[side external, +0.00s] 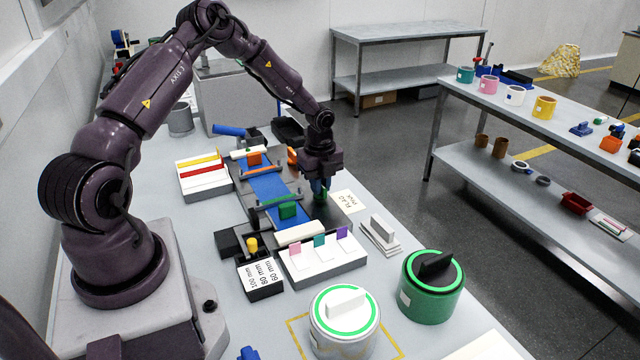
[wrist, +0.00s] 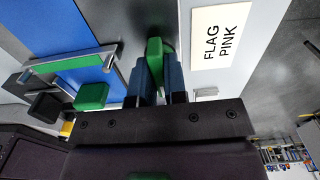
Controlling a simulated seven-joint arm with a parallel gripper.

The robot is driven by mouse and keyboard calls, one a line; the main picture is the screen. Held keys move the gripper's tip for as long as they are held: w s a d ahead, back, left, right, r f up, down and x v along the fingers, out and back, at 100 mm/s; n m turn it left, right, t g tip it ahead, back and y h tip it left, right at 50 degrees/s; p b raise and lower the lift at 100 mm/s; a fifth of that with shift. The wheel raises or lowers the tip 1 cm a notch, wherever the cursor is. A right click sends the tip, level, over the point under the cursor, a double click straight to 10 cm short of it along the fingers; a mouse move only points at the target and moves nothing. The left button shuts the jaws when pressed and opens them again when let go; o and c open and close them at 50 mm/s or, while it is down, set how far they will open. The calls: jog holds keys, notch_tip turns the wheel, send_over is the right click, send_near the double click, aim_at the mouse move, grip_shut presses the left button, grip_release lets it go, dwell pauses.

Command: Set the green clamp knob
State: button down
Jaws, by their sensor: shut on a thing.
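My gripper (side external: 319,187) points down at the right edge of the dark fixture with the blue strip. In the wrist view its two blue-grey fingers (wrist: 156,82) are shut on the green clamp knob (wrist: 154,50), a narrow upright green piece between them. In the side view only a bit of the green knob (side external: 321,197) shows below the fingers. The angle at which the knob is turned is hard to tell. A separate green block (side external: 287,210) sits on the fixture by a metal crossbar; it also shows in the wrist view (wrist: 91,96).
A "FLAG PINK" card (wrist: 222,38) lies close beside the gripper. A white rack with coloured flags (side external: 325,266), a white-topped dial (side external: 345,310) and a green dial (side external: 432,290) stand toward the front. A metal crossbar (wrist: 75,60) spans the blue strip (side external: 268,187).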

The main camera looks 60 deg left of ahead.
jog(key=shift+r, duration=0.1)
dwell(0.5)
jog(key=c, duration=1.2)
grip_release()
jog(key=shift+o, duration=0.2)
notch_tip(320, 180, up, 13)
